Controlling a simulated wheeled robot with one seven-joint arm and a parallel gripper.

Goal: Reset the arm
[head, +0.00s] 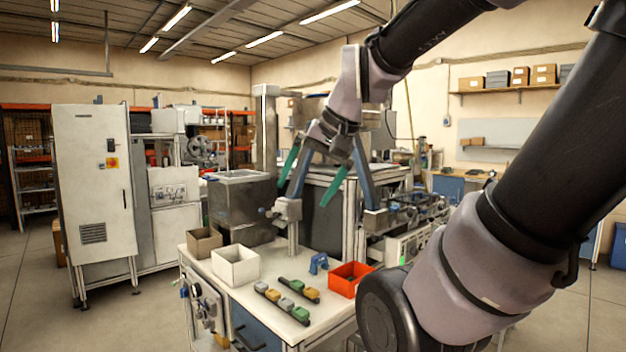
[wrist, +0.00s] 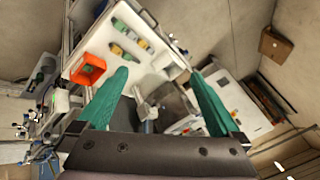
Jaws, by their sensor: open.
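My gripper (head: 301,196) hangs in the air above the bench, its two green fingers spread apart with nothing between them. It also shows open and empty in the wrist view (wrist: 160,74). My arm comes in from the right side of the head view and bends down to the gripper. The white workbench (head: 222,292) lies below, with a clear gap under the fingertips.
The bench carries an orange bin (head: 349,280), a white bin (head: 236,266), a brown box (head: 204,242), a blue holder (head: 318,263) and dark strips with small yellow, green and grey pieces (head: 283,303). A post (head: 292,226) and machine stand behind.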

